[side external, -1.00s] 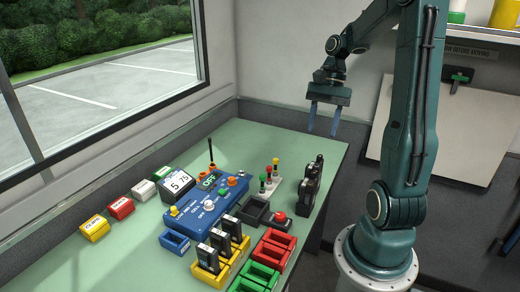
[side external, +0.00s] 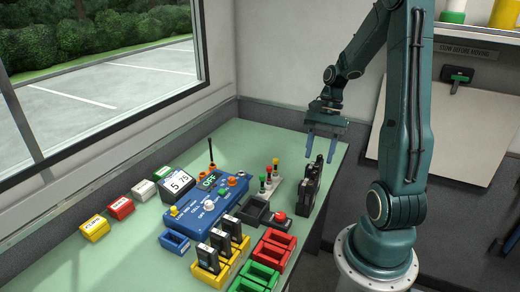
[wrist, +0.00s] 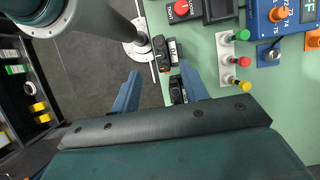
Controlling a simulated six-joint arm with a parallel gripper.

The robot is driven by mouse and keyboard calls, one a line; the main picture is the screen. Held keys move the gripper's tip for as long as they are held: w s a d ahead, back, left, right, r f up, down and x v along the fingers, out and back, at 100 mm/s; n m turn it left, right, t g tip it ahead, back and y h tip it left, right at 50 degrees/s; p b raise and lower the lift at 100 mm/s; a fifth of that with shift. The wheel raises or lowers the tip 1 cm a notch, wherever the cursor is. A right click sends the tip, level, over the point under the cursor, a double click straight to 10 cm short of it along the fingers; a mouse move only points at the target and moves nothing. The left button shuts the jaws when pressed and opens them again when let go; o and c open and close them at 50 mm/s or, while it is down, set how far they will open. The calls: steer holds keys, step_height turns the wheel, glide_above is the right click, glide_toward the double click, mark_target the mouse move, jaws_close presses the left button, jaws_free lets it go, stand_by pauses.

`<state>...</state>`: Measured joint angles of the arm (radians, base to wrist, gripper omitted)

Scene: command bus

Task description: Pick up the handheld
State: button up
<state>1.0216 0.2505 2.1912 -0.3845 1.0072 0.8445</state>
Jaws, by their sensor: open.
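A black upright device (side external: 312,184), which looks like the handheld, stands near the right edge of the green table. In the wrist view the black shapes there show from above (wrist: 163,52), partly between and beyond my fingers; I cannot tell exactly where the handheld ends and its neighbour begins. My gripper (side external: 320,158) is open and empty, pointing down above and just behind this device. Its two blue fingers also show in the wrist view (wrist: 160,72). Other slim black units (side external: 220,243) stand in a yellow holder at the table's front.
A red button (side external: 280,216) and a stand with coloured knobs (side external: 268,178) are left of the device. A blue console (side external: 205,205), red trays (side external: 272,256) and green trays (side external: 255,277) fill the middle and front.

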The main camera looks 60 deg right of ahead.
mark_target(314, 173)
steer(key=shift+a+f, duration=0.25)
steer(key=shift+f, duration=0.4)
steer(key=shift+x, duration=2.6)
steer(key=shift+w+d, duration=0.1)
jaws_close()
